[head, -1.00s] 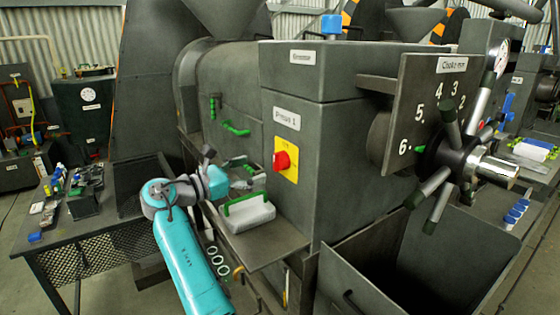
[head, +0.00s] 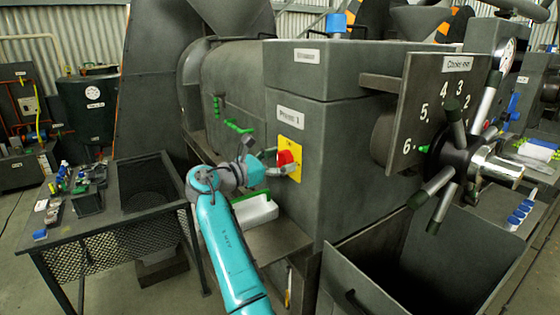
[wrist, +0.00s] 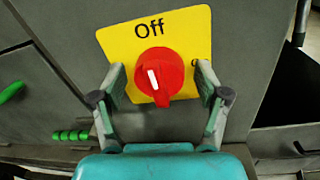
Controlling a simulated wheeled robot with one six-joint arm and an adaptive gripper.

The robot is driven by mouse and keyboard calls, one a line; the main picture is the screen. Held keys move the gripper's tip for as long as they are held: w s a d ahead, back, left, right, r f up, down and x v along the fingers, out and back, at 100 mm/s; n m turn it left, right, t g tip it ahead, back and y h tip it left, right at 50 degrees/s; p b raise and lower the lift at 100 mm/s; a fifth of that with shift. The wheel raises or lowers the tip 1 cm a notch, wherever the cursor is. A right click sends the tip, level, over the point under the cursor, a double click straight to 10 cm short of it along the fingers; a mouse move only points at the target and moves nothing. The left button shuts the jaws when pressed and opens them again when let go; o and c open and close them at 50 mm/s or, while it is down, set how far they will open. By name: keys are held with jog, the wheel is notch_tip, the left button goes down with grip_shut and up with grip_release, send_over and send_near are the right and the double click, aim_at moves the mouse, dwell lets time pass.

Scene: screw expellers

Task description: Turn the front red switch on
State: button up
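The front red switch (head: 286,158) is a round red knob on a yellow plate (head: 291,147), on the front of the grey press housing. In the wrist view the red knob (wrist: 158,77) shows a white mark at its left, tilted a little left of upright, under the word "Off" on the yellow plate (wrist: 190,30). My gripper (wrist: 160,85) is open, with one finger on each side of the knob's lower part. I see gaps between the fingers and the knob. In the head view my gripper (head: 292,168) is at the knob and partly covers it.
A white box with a green handle (head: 256,208) stands on a ledge below the switch, partly behind my arm. A large open bin (head: 400,270) and a spoked handwheel (head: 458,155) are to the right. A table with small items (head: 90,235) is at the left.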

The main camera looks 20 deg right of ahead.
jog(key=c, duration=0.8)
jog(key=shift+c, duration=0.2)
jog(key=shift+m, duration=0.4)
jog(key=m, duration=0.3)
jog(key=shift+f+m, duration=0.1)
jog(key=shift+m, duration=0.3)
jog(key=m, duration=0.4)
jog(key=shift+s+f+m+h, duration=0.1)
jog(key=shift+m+h, duration=0.2)
jog(key=shift+h, duration=0.1)
jog(key=m, duration=0.4)
jog(key=shift+f+m+g, duration=0.15)
jog(key=shift+m+g, duration=0.15)
jog(key=shift+m, duration=0.1)
jog(key=shift+f+m+g+h, duration=0.15)
jog(key=shift+m+g+h, duration=0.15)
jog(key=shift+m, duration=2.2)
